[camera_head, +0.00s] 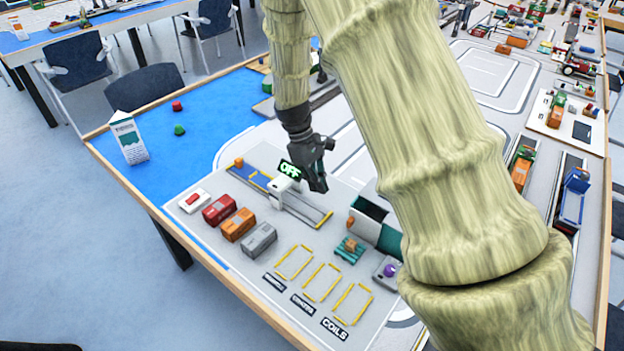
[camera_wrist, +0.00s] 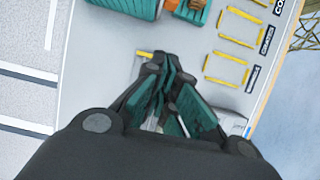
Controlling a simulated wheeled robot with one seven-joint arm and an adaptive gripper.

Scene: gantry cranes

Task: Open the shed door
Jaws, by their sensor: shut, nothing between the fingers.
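A small teal and grey box-shaped shed (camera_head: 388,241) stands right of the middle of the board in the head view, partly hidden behind my arm. Its teal ribbed side shows at the top edge of the wrist view (camera_wrist: 130,6). I cannot tell which face is its door or how far it stands open. My gripper (camera_head: 318,186) is shut and empty, pointing down to the left of the shed and apart from it. In the wrist view my gripper's fingers (camera_wrist: 160,66) are together, over the end of a yellow strip.
Red, orange (camera_head: 238,225) and grey containers lie in front. A teal pallet (camera_head: 349,250) with an orange load sits near the shed. A carton (camera_head: 128,138) stands at left.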

